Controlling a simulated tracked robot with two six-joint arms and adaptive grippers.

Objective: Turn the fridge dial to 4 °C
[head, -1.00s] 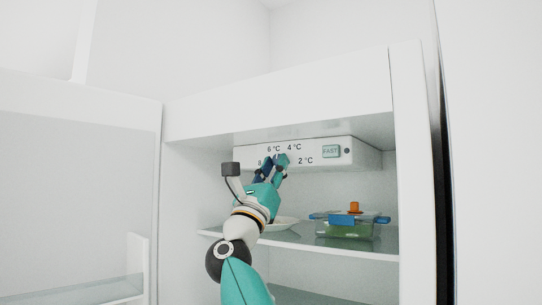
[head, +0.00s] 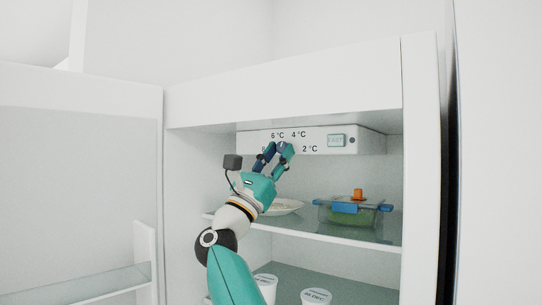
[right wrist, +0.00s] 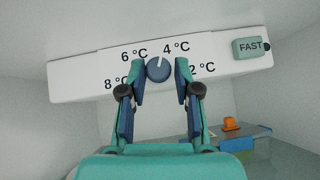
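The fridge dial (right wrist: 158,68) is a round blue knob on the white control panel (right wrist: 85,80), with 8, 6, 4 and 2 °C printed around it. Its white mark points up and slightly right, towards the 4 °C label (right wrist: 176,47). My right gripper (right wrist: 161,78) is open, its two fingers spread below and to either side of the dial. Gaps show between dial and fingers in the right wrist view, so it does not grip the dial. In the head view my right gripper (head: 279,150) partly covers the dial and the 8 °C label. My left gripper is not in view.
A FAST button (right wrist: 248,47) sits at the panel's right. Below, the glass shelf (head: 340,234) carries a plate (head: 283,208) and a blue-clipped container (head: 350,210) with an orange item on top. White tubs (head: 316,296) stand lower. The open door (head: 80,180) is at left.

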